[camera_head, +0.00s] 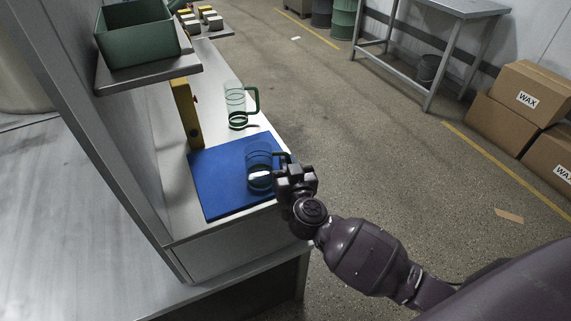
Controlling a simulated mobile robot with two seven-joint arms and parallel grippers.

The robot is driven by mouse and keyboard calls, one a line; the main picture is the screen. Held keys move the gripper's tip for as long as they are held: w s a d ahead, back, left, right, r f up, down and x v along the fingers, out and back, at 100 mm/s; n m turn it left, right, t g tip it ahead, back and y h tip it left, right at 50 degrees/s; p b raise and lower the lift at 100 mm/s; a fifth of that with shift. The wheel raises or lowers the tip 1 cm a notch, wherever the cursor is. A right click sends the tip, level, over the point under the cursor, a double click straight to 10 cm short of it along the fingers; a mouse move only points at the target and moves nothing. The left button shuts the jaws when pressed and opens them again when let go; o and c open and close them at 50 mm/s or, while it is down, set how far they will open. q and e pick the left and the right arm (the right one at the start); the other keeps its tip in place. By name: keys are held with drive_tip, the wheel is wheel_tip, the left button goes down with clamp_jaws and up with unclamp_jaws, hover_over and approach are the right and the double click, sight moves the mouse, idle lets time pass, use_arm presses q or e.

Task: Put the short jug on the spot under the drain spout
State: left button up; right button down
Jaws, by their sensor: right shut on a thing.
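The short jug (259,168) is clear, with a dark handle on its right side. It is upright over the blue mat (215,180); I cannot tell whether it touches the mat. My right gripper (283,168) is shut on its handle, and the fingers partly hide the handle. A taller clear jug (235,97) with a green handle stands farther back on the white counter. A green tank (137,45) sits on a grey shelf at upper left. I cannot make out a drain spout or the spot under it. My left gripper is not in view.
A yellow post (186,115) stands between the shelf and the mat. The counter's right edge drops to open floor. A metal table (440,20) and wax boxes (520,95) stand at the right.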

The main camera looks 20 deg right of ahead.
drive_tip(key=shift+r, duration=0.15)
drive_tip(key=c, duration=1.6)
unclamp_jaws()
drive_tip(key=shift+f, duration=0.2)
drive_tip(key=shift+c, duration=0.2)
drive_tip(key=o, duration=0.5)
drive_tip(key=shift+c, duration=0.2)
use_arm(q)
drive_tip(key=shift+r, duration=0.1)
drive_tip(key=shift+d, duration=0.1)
use_arm(e)
drive_tip(key=shift+r, duration=0.1)
drive_tip(key=shift+s, duration=0.35)
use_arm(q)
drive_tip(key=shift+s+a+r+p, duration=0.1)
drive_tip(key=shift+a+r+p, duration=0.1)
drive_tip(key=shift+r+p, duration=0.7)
use_arm(e)
drive_tip(key=s+a, duration=0.2)
drive_tip(key=s, duration=0.9)
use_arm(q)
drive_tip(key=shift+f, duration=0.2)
use_arm(e)
drive_tip(key=shift+s+r, duration=0.1)
drive_tip(key=shift+s, duration=0.05)
